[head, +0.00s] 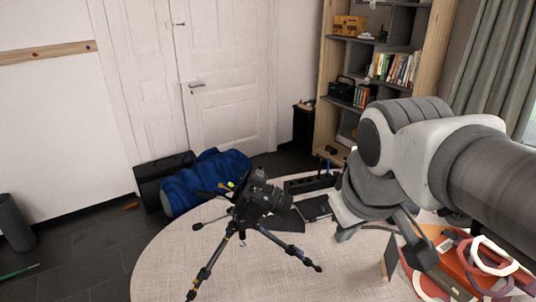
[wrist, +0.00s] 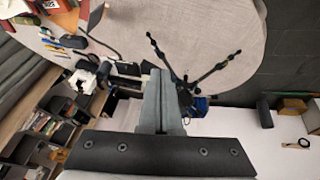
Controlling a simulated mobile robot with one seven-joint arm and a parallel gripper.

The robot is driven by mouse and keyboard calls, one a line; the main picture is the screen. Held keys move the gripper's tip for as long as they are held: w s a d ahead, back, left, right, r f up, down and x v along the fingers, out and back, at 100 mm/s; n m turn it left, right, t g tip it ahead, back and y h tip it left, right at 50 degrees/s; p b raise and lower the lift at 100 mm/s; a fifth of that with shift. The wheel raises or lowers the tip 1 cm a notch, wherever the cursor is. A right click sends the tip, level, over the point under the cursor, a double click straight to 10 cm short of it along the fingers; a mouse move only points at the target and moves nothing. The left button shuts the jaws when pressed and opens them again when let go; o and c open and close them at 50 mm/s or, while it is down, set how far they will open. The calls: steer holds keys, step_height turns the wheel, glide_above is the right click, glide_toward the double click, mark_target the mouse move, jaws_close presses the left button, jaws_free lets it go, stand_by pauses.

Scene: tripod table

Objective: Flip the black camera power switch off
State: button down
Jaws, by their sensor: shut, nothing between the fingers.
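The black camera (head: 258,198) sits on a small tripod (head: 232,237) on the round table (head: 165,268), left of my gripper in the head view. Its power switch is too small to make out. My gripper (wrist: 160,75) is shut and empty in the wrist view. In the head view, the hand is right of the camera and apart from it in the picture; its fingertips are not clear there. In the wrist view, the tripod legs (wrist: 218,66) spread beyond the fingers, and the fingers hide most of the camera area.
A black organizer (head: 308,183) lies behind the camera on the table. An orange-red object (head: 452,262) with looped straps is at the right. A blue bag (head: 205,180) lies on the floor behind the table. The table's front left is clear.

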mark_target(270, 204)
steer(key=w+a+f+n+g+b, duration=0.1)
steer(key=w+a+n, duration=1.1)
steer(key=w+a, duration=0.3)
steer(key=shift+w+n+g+h+b, duration=0.2)
steer(key=shift+n+g+h+b, duration=0.1)
steer(key=shift+g+b, duration=0.1)
steer(key=shift+f, duration=0.15)
steer(key=w+d+f, duration=0.1)
steer(key=w+f, duration=0.2)
steer(key=f, duration=0.2)
steer(key=w+d+f+b, duration=0.1)
steer(key=w+d+f, duration=0.1)
steer(key=f, duration=0.3)
steer(key=shift+w+f, duration=0.2)
steer(key=shift+w, duration=0.25)
